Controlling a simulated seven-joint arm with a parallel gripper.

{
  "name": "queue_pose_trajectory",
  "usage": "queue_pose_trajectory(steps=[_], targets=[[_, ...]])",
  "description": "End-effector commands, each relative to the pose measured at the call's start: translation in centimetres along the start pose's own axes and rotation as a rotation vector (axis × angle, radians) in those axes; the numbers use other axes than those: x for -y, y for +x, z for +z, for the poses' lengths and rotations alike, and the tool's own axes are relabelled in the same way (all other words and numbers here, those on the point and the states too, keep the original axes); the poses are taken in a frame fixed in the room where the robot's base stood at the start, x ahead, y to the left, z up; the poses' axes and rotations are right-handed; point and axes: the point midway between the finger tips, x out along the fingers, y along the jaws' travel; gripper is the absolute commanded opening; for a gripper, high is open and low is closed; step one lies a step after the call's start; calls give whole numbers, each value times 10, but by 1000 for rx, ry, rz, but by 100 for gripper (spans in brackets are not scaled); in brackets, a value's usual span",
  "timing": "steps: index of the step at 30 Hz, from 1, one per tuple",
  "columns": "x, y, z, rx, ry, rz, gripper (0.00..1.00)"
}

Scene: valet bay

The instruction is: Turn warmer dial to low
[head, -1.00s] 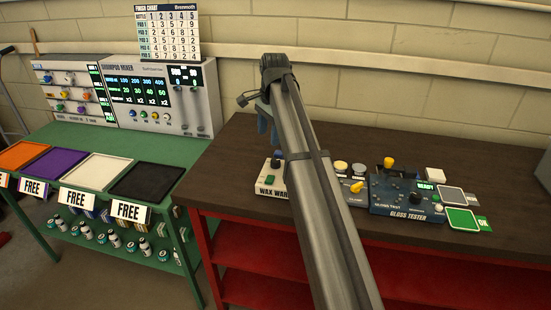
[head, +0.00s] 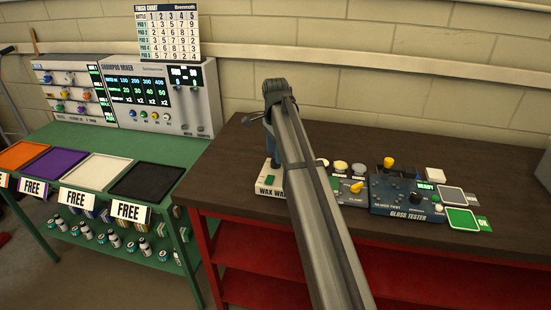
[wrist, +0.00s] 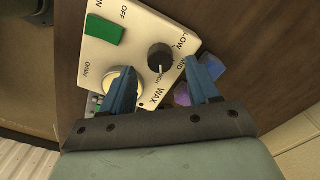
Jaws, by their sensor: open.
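The wax warmer (head: 266,191) is a cream box on the dark bench, partly hidden behind my arm in the head view. In the wrist view its panel (wrist: 140,40) shows a black round dial (wrist: 160,56), a green switch (wrist: 103,29) and a pale round part (wrist: 122,82). The dial's light pointer mark seems to face the "HIGH" lettering; "LOW" is printed at its upper right. My gripper (wrist: 159,66) is open, its blue fingers on either side of the dial. Whether they touch it I cannot tell. In the head view a blue finger (head: 269,150) shows above the warmer.
The gloss tester (head: 405,195) and a clamp unit with a yellow lever (head: 356,187) stand to the right of the warmer. The shampoo mixer (head: 160,97) and coloured trays stand on the green table at left. Purple round items (wrist: 184,95) lie near the right finger.

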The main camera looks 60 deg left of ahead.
Motion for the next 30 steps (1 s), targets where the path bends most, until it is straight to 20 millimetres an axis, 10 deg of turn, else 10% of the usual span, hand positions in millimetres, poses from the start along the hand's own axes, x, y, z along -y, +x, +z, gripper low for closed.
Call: queue_pose_trajectory(steps=[20, 30], targets=[[0, 32, 0, 0, 0, -1, 61], [0, 32, 0, 0, 0, -1, 28]])
